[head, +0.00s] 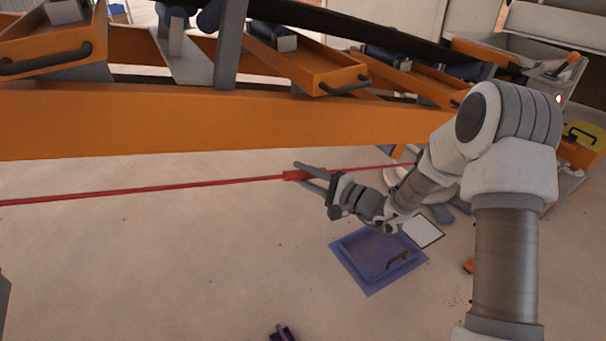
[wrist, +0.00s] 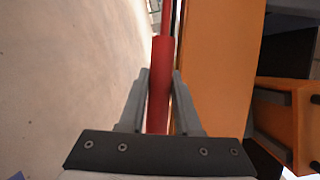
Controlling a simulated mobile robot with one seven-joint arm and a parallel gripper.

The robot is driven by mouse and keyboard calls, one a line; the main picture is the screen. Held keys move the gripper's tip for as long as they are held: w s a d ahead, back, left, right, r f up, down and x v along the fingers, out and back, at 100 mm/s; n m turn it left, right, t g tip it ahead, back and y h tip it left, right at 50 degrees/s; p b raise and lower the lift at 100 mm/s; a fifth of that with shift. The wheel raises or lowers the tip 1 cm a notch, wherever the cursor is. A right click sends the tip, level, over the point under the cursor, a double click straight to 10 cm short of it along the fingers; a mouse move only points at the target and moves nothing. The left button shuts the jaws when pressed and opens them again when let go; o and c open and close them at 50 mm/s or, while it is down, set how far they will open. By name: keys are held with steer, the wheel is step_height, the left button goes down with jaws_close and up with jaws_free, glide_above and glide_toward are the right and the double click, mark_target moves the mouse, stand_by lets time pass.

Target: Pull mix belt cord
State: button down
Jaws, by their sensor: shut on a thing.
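The red cord (head: 140,190) runs from the left edge of the head view, in front of the orange belt frame (head: 200,122), and on past my gripper to the right. A thicker red grip (head: 296,175) sits on the cord. My gripper (head: 306,174) is shut on this red grip, with one finger on each side. In the wrist view the grip (wrist: 160,85) stands between the two fingers (wrist: 157,100), and the thin cord leads on beyond it. The orange frame is close beside it on the right there. The part of the cord behind my wrist is partly hidden.
A blue hatch (head: 375,262) with a dark handle lies on the floor below my gripper, beside a white panel (head: 422,231). Orange trays (head: 310,68) with dark handles line the belt above. Floor at left is clear.

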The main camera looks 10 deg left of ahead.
stand_by(0.3)
steer(key=shift+s+d+b, duration=0.3)
steer(key=shift+s+d, duration=1)
steer(key=shift+s, duration=0.15)
steer(key=c, duration=0.6)
jaws_free()
steer(key=p+v, duration=0.2)
steer(key=v, duration=1.5)
steer(key=shift+d+p, duration=0.15)
steer(key=shift+p, duration=0.15)
steer(key=shift+s, duration=0.1)
